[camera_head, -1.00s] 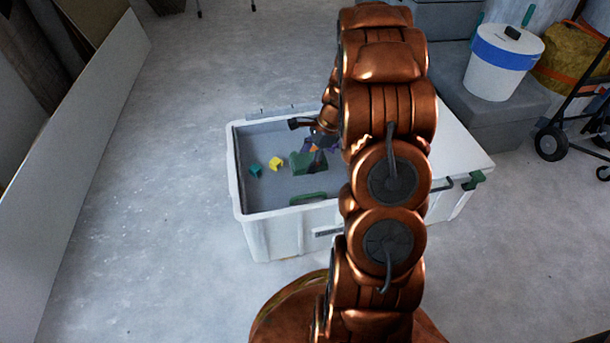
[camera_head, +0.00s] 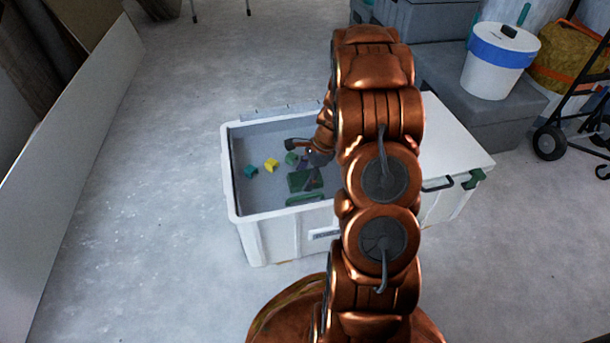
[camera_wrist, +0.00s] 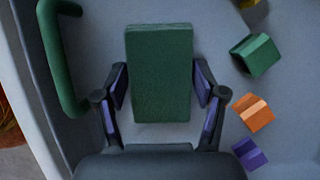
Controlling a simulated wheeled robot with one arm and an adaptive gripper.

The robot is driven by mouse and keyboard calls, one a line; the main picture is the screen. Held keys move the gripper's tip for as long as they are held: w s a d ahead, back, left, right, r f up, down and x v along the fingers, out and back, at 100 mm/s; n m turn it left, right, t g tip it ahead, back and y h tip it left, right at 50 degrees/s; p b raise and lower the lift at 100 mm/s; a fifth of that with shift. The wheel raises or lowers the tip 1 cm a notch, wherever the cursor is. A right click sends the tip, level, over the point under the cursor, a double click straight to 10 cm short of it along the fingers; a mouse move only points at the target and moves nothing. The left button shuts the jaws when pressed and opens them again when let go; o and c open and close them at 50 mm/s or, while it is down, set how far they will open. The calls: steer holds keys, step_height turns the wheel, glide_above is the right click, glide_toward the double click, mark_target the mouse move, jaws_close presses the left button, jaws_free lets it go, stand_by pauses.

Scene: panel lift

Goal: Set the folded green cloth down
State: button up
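The folded green cloth (camera_head: 301,181) lies flat on the floor of the white crate (camera_head: 233,190), near its front wall. In the wrist view the cloth (camera_wrist: 160,72) is a thick green rectangle between the two fingers. My gripper (camera_wrist: 160,84) is open, its purple pads close along the cloth's left and right sides, with narrow gaps towards the palm. In the head view my gripper (camera_head: 313,165) reaches down into the crate and is partly hidden by my arm.
A green block (camera_wrist: 255,54), an orange block (camera_wrist: 253,112) and a purple block (camera_wrist: 249,154) lie right of the cloth in the wrist view. A yellow block (camera_head: 271,165) and a teal block (camera_head: 250,171) lie farther left in the head view.

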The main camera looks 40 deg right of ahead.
steer(key=o, duration=0.5)
steer(key=shift+c, duration=0.2)
steer(key=shift+r, duration=0.1)
steer(key=p+v, duration=0.5)
steer(key=v, duration=0.6)
steer(key=s+a+r+n+g, duration=0.25)
steer(key=a+r+n, duration=0.35)
steer(key=a, duration=0.4)
steer(key=s+a+r+n, duration=0.6)
steer(key=s+a, duration=0.2)
steer(key=a, duration=0.1)
steer(key=s+a+r+n+g+h, duration=0.1)
steer(key=s+a+n+h, duration=0.1)
steer(key=s+n, duration=0.3)
steer(key=s+a+r+n+g+h, duration=0.2)
steer(key=s+a+n, duration=0.3)
steer(key=s, duration=0.8)
steer(key=shift+s+a+r+n, duration=0.15)
steer(key=shift+r+n, duration=0.15)
steer(key=shift+n, duration=0.1)
